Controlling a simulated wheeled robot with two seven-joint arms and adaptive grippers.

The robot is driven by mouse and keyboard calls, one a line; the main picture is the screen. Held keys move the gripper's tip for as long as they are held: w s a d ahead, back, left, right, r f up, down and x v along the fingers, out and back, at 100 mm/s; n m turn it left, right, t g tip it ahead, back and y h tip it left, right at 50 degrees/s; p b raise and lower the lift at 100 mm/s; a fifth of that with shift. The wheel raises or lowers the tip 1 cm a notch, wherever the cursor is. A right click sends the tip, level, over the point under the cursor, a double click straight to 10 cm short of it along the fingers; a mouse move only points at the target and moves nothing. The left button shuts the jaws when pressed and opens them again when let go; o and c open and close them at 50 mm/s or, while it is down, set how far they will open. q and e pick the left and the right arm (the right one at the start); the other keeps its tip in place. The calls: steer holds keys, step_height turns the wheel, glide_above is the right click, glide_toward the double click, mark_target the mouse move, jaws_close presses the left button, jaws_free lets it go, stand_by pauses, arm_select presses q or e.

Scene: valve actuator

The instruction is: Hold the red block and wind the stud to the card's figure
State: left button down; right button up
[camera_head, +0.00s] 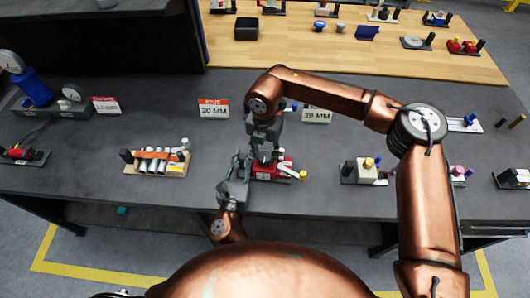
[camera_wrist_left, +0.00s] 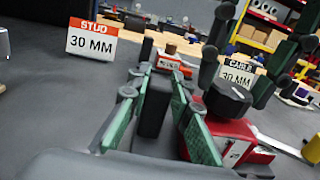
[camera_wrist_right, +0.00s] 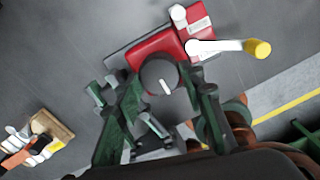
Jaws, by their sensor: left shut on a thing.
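The red block (camera_head: 272,172) sits on a dark base plate on the bench, with a white lever ending in a yellow tip (camera_wrist_right: 262,49). On the block is a round dark knob (camera_wrist_right: 160,80) with a white mark. My left gripper (camera_wrist_left: 158,90) is shut on a dark upright post (camera_wrist_left: 154,108) beside the red block (camera_wrist_left: 230,140). My right gripper (camera_wrist_right: 152,88) reaches down over the knob, its fingers apart on either side; I cannot tell whether they touch it. The stud card (camera_head: 214,108) reads "STUD 30 MM" and also shows in the left wrist view (camera_wrist_left: 91,40).
A fixture with silver cylinders (camera_head: 158,158) stands to the left, and a cream block fixture (camera_head: 365,172) to the right. A wooden table (camera_head: 300,52) with several devices lies behind.

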mark_target(265, 157)
arm_select(q)
steer(key=shift+f, duration=0.35)
arm_select(e)
steer(key=o, duration=0.5)
arm_select(q)
steer(key=shift+a, duration=0.1)
arm_select(e)
step_height(265, 157, up, 12)
steer(key=shift+s+r, duration=0.1)
arm_select(q)
steer(key=c, duration=1.8)
jaws_free()
steer(key=shift+r, duration=0.15)
steer(key=shift+o, duration=0.6)
steer(key=shift+r, duration=0.1)
